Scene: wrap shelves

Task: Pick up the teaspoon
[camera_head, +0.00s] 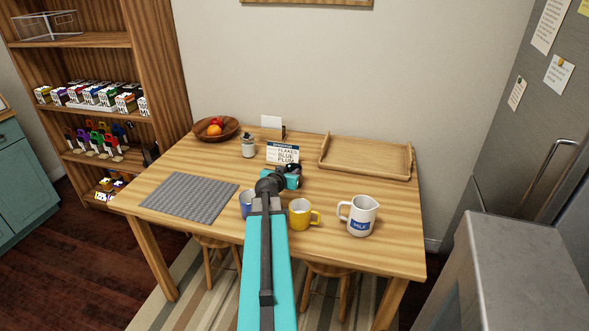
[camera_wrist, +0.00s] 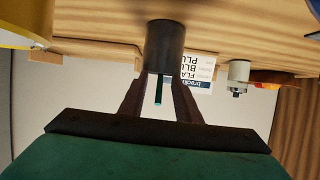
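The spoon's bowl is hidden inside. My gripper (camera_wrist: 159,88) is open, with one dark finger on each side of the stick and a gap on both sides. In the head view my arm crosses the table, and my gripper (camera_head: 290,169) is beyond it, just in front of the cereal card. I cannot pick out the spoon there.
On the wooden table (camera_head: 215,238) are a yellow mug (camera_head: 300,215), a blue mug (camera_head: 247,204), a milk jug (camera_head: 358,216), a jar (camera_head: 248,148), a printed cereal card (camera_head: 283,153), a fruit bowl (camera_head: 229,133), a tray (camera_head: 325,167) and a grey mat (camera_head: 189,197).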

